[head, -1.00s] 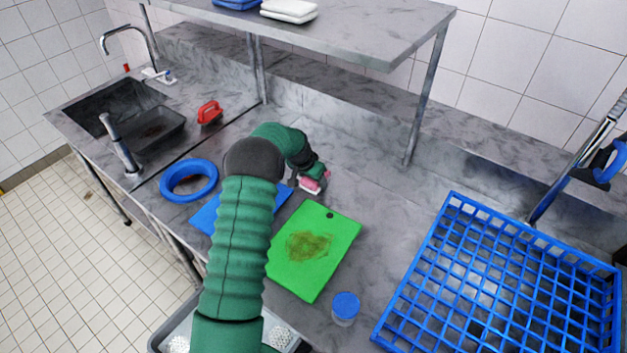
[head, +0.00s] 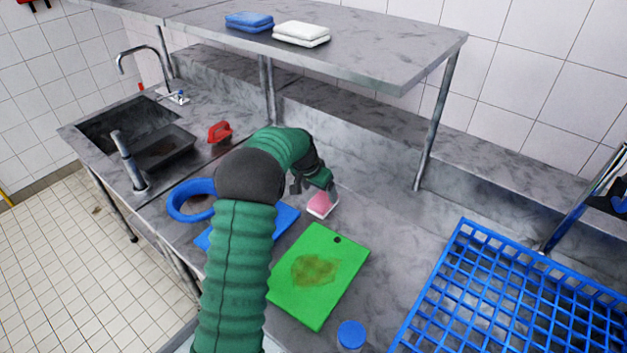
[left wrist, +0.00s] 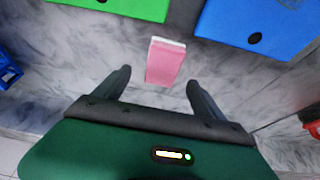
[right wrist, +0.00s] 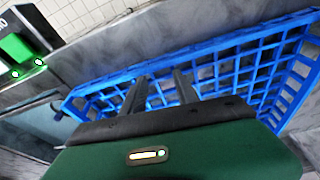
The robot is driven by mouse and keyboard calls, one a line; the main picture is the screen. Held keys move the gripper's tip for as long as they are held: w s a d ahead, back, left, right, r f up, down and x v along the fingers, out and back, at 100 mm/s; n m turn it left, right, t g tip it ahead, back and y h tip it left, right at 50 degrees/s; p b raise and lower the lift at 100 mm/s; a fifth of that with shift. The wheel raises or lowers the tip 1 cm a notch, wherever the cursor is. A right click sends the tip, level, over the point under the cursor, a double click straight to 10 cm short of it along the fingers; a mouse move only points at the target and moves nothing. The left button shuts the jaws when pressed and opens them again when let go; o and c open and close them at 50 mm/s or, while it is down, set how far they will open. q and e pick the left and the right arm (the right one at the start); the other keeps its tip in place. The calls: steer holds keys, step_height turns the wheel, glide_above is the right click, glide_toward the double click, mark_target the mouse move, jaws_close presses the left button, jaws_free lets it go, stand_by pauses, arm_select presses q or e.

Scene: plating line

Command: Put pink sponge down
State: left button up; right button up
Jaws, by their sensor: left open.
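The pink sponge (head: 322,204), with a white layer, lies on the grey counter just behind the green cutting board (head: 318,272). In the left wrist view the sponge (left wrist: 165,62) lies ahead of my left gripper (left wrist: 158,84), roughly between the lines of its two spread fingers. My left gripper (head: 314,187) is open and holds nothing. My right gripper (right wrist: 158,84) shows only in the right wrist view, its two fingers apart with nothing seen between them, in front of the blue rack.
A blue-lidded jar (head: 351,335) stands at the front. The blue rack (head: 463,240) fills the right. A shelf (head: 370,45) overhangs the back.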

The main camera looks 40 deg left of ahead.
steer(key=shift+s+f, duration=0.15)
steer(key=shift+f, duration=0.1)
arm_select(q)
steer(key=v, duration=0.9)
steer(key=shift+a, duration=0.25)
